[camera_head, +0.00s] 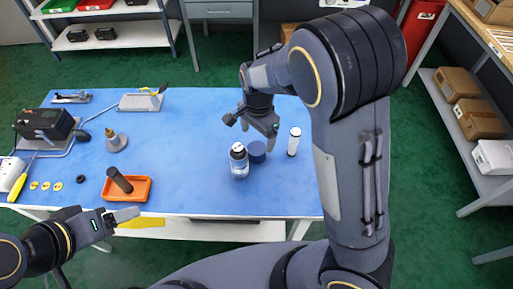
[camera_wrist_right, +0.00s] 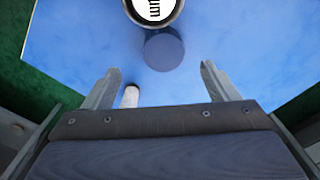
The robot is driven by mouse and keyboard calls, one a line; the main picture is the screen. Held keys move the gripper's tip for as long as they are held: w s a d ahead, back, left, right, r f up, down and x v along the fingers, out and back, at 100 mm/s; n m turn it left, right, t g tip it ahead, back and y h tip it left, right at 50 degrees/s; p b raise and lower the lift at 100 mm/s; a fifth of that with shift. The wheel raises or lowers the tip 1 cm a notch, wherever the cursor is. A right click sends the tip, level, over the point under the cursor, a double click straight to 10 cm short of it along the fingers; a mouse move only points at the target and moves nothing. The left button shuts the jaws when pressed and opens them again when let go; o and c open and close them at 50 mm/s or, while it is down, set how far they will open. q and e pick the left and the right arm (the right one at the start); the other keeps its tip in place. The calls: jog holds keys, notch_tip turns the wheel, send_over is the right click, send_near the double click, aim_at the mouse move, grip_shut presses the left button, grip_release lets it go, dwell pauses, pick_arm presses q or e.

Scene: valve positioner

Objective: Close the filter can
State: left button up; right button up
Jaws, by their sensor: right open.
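The filter can (camera_head: 239,163) stands upright near the table's front edge. In the right wrist view its round top (camera_wrist_right: 154,8), dark-rimmed with a white, black-marked face, is cut off by the upper edge. A dark blue round piece (camera_head: 257,152), perhaps the lid, sits just right of it; it also shows in the right wrist view (camera_wrist_right: 164,50). My right gripper (camera_head: 266,126) is open and empty above and behind the blue piece. My left gripper (camera_head: 126,214) is low at the front left, away from the can; its jaw opening is unclear.
A white cylinder (camera_head: 294,141) stands right of the blue piece. An orange tray (camera_head: 142,190) holding a dark cylinder (camera_head: 119,180) is at the front left. Tools and a dark device (camera_head: 45,124) occupy the left side. The blue table (camera_head: 190,130) is clear in the middle.

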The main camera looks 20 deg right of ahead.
aim_at(257, 148)
jog(key=shift+w+f, duration=0.1)
jog(key=shift+f, duration=1.3)
jog(key=f, duration=0.5)
jog(key=shift+w+f, duration=0.15)
jog(key=shift+w, duration=0.05)
jog(key=c, duration=1.1)
